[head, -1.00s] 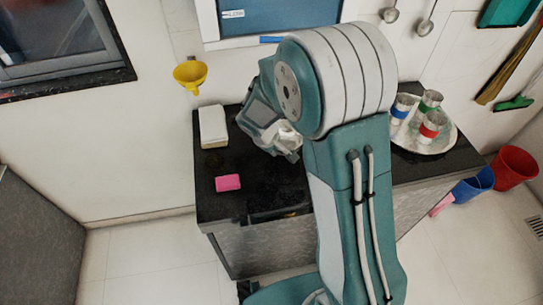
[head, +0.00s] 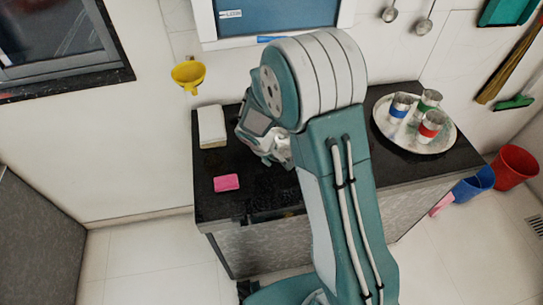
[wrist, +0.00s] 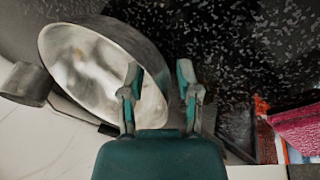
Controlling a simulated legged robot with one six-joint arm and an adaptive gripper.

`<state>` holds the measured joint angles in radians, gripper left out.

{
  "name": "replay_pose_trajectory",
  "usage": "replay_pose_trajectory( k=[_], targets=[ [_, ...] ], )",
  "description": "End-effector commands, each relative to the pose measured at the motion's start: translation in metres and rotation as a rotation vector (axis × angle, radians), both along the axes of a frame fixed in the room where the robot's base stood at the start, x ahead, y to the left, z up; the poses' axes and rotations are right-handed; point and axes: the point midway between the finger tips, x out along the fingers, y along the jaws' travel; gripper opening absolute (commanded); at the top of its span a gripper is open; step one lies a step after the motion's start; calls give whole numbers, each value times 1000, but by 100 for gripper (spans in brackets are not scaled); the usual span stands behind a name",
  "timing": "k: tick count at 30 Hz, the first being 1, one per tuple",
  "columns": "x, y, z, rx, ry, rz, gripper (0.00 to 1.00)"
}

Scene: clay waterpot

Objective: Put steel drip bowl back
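The steel drip bowl (wrist: 88,68) fills the left of the wrist view. It is shiny inside, and its mouth looks tilted toward the camera. My gripper (wrist: 159,75) shows there with its two fingers apart. The left finger overlaps the bowl's right side and the right finger lies outside it. I cannot tell whether a finger touches the bowl. In the head view my gripper (head: 277,148) is low over the black counter, partly behind my arm. The bowl is not clear there.
A pink sponge (head: 227,182) lies at the black counter's (head: 222,208) left front. A white block (head: 212,126) stands behind it. A round tray (head: 420,148) with cups is at the right. A yellow funnel (head: 188,76) hangs on the wall. The sponge also shows in the wrist view (wrist: 298,127).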

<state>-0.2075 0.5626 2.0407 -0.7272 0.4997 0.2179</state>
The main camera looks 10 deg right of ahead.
Motion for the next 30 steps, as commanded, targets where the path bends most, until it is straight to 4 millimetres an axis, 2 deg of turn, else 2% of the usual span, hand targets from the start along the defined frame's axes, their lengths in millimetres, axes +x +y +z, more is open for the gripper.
replay_pose_trajectory(
  k=[5,8,21,24,30],
  targets=[
    [0,0,1,0,0,0,43],
    [-1,2,8,-1,-3,1,43],
    [-18,26,89,2,-4,0,43],
    [-21,30,102,0,-3,2,43],
    [-25,33,117,3,-5,-4,43]
  ],
)
